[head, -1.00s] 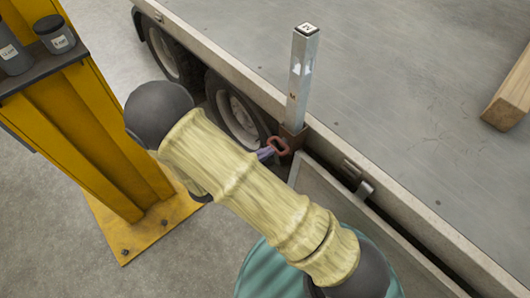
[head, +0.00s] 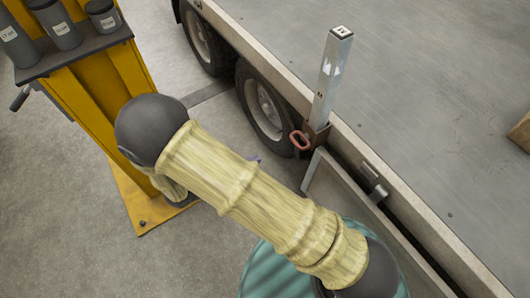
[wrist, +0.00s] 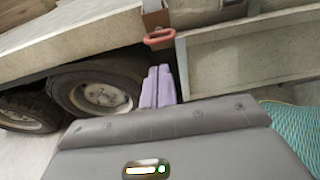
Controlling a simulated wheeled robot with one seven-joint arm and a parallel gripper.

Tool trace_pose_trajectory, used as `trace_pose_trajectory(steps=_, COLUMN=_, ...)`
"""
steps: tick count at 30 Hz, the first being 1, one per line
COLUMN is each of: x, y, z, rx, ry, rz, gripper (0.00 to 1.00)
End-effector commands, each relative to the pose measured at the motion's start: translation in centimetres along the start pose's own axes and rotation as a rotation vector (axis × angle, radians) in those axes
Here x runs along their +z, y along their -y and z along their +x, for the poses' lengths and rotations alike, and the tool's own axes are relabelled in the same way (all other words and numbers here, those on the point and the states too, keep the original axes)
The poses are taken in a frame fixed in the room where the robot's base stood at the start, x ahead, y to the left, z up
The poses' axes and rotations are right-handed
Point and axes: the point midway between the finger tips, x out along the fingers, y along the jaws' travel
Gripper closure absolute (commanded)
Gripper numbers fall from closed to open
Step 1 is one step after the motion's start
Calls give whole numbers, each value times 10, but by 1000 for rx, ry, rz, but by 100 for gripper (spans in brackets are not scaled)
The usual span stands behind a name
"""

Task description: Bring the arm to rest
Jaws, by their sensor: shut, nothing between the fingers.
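My gripper (wrist: 158,87) shows in the wrist view as two lilac fingers, shut and empty. In the head view my sleeved arm (head: 255,200) hides nearly all of it; only a small lilac bit shows past the sleeve. The fingers point towards the trailer side, below a red ring handle (wrist: 160,37). The handle (head: 299,141) also shows in the head view, at the foot of an upright metal post (head: 331,80) in a brown bracket. The fingers look apart from the handle.
The trailer bed (head: 440,95) fills the right, with wheels (head: 264,108) below and a hanging side panel (head: 345,205). A yellow column (head: 100,105) with a shelf of grey canisters (head: 55,25) stands left. A teal round object (head: 270,270) is below my arm. Concrete floor is open at bottom left.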

Motion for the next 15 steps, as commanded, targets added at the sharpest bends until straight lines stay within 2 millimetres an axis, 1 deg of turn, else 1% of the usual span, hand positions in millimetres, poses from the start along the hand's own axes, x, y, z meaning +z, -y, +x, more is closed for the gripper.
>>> trace_pose_trajectory(steps=1, x=1, y=0, z=-6, rx=1, ry=0, rz=1, gripper=100)
trace_pose_trajectory(steps=4, x=0, y=0, z=-13, rx=1, ry=0, rz=0, gripper=100)
trace_pose_trajectory(steps=15, x=0, y=0, z=-15, rx=1, ry=0, rz=-1, gripper=100)
